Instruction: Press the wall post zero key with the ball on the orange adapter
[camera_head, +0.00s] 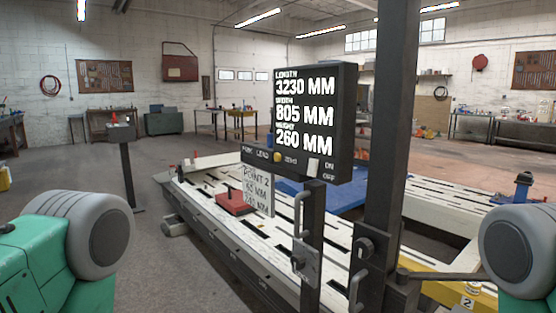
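A dark display box (343,120) on a black post (390,150) shows length 3230 mm, width 805 mm and height 260 mm. Below its screen is a dark key strip with small labels; one right of a round yellow key or ball (277,157) seems to read ZERO. I cannot tell whether the yellow thing is a key or a ball. A pale switch (313,167) sits near ON and OFF labels. I cannot make out an orange adapter; a small red-orange item (113,118) stands on a slim stand at the left. Neither gripper shows, only parts of my arms.
A long white slotted frame bench (250,245) runs behind the post, with a red block (235,203) and a handwritten note (257,190) near it. A slim dark stand (127,170) is at the left. A blue clamp (523,185) is at the right. Open floor lies left.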

